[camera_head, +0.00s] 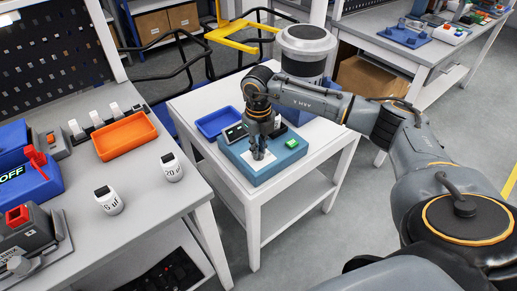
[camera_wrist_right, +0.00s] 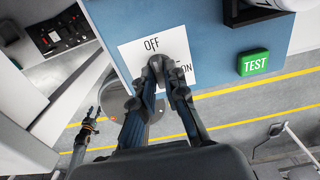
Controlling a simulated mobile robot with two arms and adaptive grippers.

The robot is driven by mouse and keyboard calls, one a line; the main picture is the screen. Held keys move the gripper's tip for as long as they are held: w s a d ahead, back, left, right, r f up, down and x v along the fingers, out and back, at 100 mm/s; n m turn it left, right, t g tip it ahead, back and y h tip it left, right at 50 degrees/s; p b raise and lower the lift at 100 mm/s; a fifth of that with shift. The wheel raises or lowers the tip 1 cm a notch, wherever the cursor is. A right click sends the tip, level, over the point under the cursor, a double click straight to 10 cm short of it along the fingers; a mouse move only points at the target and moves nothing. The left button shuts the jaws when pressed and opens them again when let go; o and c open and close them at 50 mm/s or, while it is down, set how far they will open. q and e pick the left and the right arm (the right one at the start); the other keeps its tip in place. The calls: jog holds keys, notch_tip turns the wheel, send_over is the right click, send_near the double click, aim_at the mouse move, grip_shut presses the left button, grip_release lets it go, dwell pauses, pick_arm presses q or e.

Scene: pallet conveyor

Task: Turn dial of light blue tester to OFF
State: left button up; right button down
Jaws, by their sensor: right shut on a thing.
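The light blue tester (camera_head: 270,174) sits on the small white table, with a white label plate and a green button on its top. In the right wrist view the plate (camera_wrist_right: 133,58) reads OFF and ON, and the green TEST button (camera_wrist_right: 253,63) is at the right. My right gripper (camera_head: 259,154) points down at the plate; in the wrist view its fingertips (camera_wrist_right: 160,68) are shut on the dial, just below the word OFF. The fingers hide most of the dial, so its exact pointing cannot be read. What seems to be my left gripper (camera_wrist_right: 88,120) hangs away from the tester.
A blue tray (camera_head: 216,122) lies behind the tester on the small table (camera_head: 201,98). The left bench holds an orange tray (camera_head: 126,136), two white weights (camera_head: 109,202) (camera_head: 171,168) and a blue device reading OFF (camera_head: 30,187). A grey bin (camera_head: 305,50) stands behind.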

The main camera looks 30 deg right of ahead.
dwell(0.5)
jog(key=c, duration=1.4)
grip_release()
notch_tip(320, 180, up, 12)
